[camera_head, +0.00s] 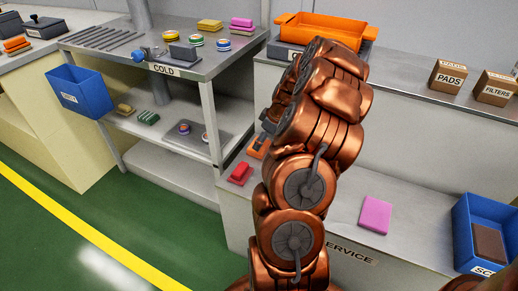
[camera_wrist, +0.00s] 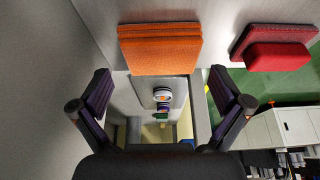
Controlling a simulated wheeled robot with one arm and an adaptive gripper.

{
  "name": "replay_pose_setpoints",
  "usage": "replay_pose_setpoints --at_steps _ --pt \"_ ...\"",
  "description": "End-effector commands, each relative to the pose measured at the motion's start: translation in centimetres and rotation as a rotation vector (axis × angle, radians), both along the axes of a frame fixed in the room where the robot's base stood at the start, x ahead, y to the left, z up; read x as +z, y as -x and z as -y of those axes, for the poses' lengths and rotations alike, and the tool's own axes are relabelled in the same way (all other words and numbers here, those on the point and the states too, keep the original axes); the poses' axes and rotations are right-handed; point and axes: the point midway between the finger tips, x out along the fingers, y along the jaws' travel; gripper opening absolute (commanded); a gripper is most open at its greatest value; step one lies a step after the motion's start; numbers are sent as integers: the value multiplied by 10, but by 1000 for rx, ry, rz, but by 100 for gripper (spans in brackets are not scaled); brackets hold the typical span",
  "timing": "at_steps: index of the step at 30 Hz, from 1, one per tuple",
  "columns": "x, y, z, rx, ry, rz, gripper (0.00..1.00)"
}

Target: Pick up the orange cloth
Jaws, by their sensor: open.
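The orange cloth (camera_wrist: 160,46) is a folded, layered block at the top middle of the wrist view, lying on a grey surface. In the head view only a small part of the orange cloth (camera_head: 257,147) shows at the left side of my copper arm; the rest is hidden. My gripper (camera_wrist: 161,84) is open and empty, with one finger on each side of the picture. The cloth lies ahead of the fingers, roughly centred across the gap, and apart from both. In the head view my arm largely hides the gripper.
A red folded cloth (camera_wrist: 278,50) lies right of the orange one; it also shows in the head view (camera_head: 240,173). A pink cloth (camera_head: 375,214) and a blue bin (camera_head: 462,228) are on the lower shelf at right. An orange tray (camera_head: 290,32) stands above.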

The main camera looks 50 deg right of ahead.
Motion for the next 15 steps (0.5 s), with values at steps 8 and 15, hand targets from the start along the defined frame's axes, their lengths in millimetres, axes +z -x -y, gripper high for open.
replay_pose_setpoints --at_steps 8,15 --pt "-26 -11 -3 1 -1 0 100" --pt "-25 -11 -3 0 0 1 92"
